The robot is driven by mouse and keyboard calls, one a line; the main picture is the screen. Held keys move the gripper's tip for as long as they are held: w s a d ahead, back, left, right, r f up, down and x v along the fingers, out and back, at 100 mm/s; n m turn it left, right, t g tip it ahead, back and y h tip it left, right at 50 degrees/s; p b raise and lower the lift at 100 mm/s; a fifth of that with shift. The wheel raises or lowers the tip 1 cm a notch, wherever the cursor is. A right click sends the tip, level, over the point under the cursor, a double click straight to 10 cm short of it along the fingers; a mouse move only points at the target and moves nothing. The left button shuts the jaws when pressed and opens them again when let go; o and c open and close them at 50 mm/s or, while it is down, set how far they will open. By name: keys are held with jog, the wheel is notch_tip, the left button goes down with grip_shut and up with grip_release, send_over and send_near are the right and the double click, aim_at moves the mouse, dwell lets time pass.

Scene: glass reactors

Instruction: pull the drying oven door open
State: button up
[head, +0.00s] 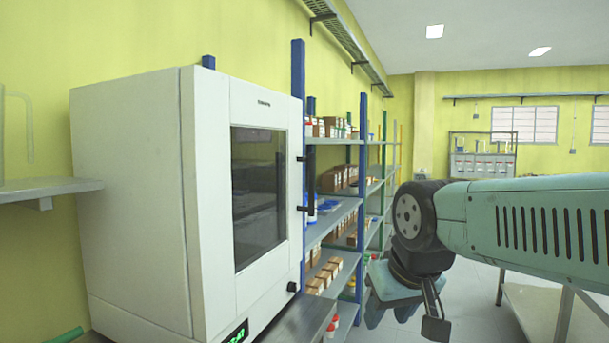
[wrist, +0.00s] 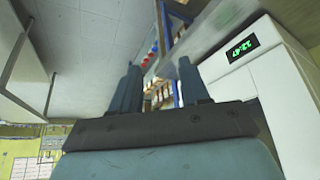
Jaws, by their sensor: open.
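The white drying oven (head: 140,200) stands at the left of the head view. Its door (head: 215,150) has a dark window (head: 258,195) and looks shut. A slim black vertical handle (head: 311,180) stands off the door's right edge on two short mounts. My gripper (head: 393,308) is to the right of the oven and lower than the handle, apart from it, partly hidden by my own wrist. In the wrist view my gripper (wrist: 160,88) shows two separated fingers with nothing held between them. The oven's lit green display (wrist: 242,50) is at the upper right there; the handle is not clear in that view.
Shelves (head: 345,207) with boxes and bottles stand just beyond the oven, behind my gripper. A grey bench edge (head: 310,318) lies below the oven's front. A table (head: 545,305) stands at the lower right. Open floor (head: 470,300) lies between.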

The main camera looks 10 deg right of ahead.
jog(key=w+d+r+n+t+y, duration=0.1)
jog(key=w+d+r+t, duration=0.25)
jog(key=w+r, duration=0.6)
jog(key=w+d+r+n+t, duration=0.15)
jog(key=w+r+t, duration=0.25)
jog(key=w, duration=1)
jog(key=w+d+r+t+y, duration=0.1)
jog(key=w+d+r+t, duration=0.4)
jog(key=w, duration=0.6)
jog(key=n+g+y, duration=0.5)
jog(key=n+y, duration=0.1)
jog(key=y, duration=0.4)
send_near(314, 174)
jog(key=x, duration=1.1)
jog(key=shift+d, duration=0.1)
jog(key=shift+c, duration=0.3)
grip_shut()
